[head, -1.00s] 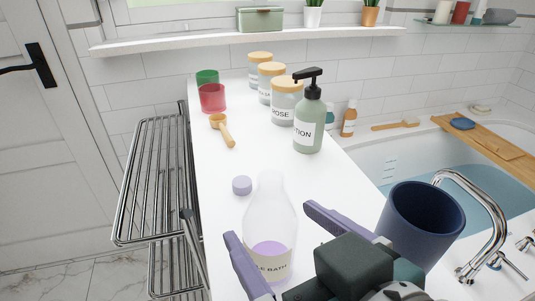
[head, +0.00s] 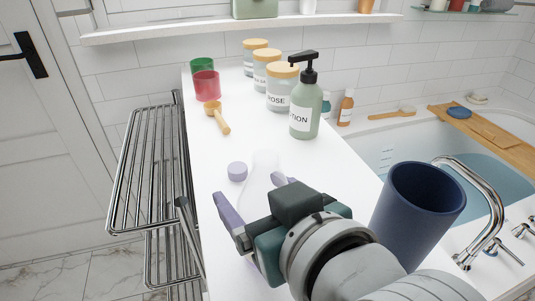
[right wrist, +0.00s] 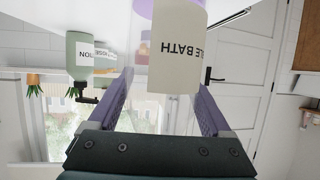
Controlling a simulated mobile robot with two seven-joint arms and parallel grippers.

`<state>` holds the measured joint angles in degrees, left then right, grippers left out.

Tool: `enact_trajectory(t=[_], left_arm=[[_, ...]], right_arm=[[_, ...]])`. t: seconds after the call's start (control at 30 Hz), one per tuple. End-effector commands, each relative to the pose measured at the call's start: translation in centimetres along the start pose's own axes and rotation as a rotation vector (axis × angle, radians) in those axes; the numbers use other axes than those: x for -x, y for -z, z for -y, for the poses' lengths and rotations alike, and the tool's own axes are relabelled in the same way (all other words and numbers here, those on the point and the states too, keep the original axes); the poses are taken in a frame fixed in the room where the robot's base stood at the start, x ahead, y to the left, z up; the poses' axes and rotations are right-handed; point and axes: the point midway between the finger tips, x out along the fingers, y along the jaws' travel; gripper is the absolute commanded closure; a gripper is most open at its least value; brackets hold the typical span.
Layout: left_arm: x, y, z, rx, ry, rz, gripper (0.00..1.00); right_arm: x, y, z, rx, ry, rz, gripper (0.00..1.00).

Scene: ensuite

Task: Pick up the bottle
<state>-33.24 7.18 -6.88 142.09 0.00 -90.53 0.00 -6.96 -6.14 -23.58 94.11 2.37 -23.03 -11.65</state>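The bottle (head: 262,180) is clear and uncapped, standing upright on the white counter in the head view. My right gripper (head: 248,186) reaches around it, with one purple finger on each side. The gripper and wrist hide its lower part. In the right wrist view the bottle's pale label (right wrist: 177,60) lies between the two spread fingers (right wrist: 167,92). The fingers look open; whether either one touches the bottle is hard to see. My left gripper is not in view.
A navy cup (head: 415,210) stands close on the right, beside the tub tap (head: 480,220). A metal rack (head: 150,170) is left.

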Motion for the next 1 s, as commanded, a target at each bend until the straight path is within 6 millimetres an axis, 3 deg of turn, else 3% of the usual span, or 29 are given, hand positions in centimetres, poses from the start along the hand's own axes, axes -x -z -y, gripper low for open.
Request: enact_trajectory(t=[0.07,0.6,1.0], left_arm=[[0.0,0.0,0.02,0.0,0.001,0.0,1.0],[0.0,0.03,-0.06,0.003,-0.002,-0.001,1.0],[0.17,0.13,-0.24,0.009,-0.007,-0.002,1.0]], right_arm=[[0.01,-0.02,0.0,0.0,0.0,0.0,0.27],[0.03,-0.03,0.0,0.0,0.0,0.001,0.88],[0.08,0.16,0.0,0.0,0.0,-0.001,0.89]])
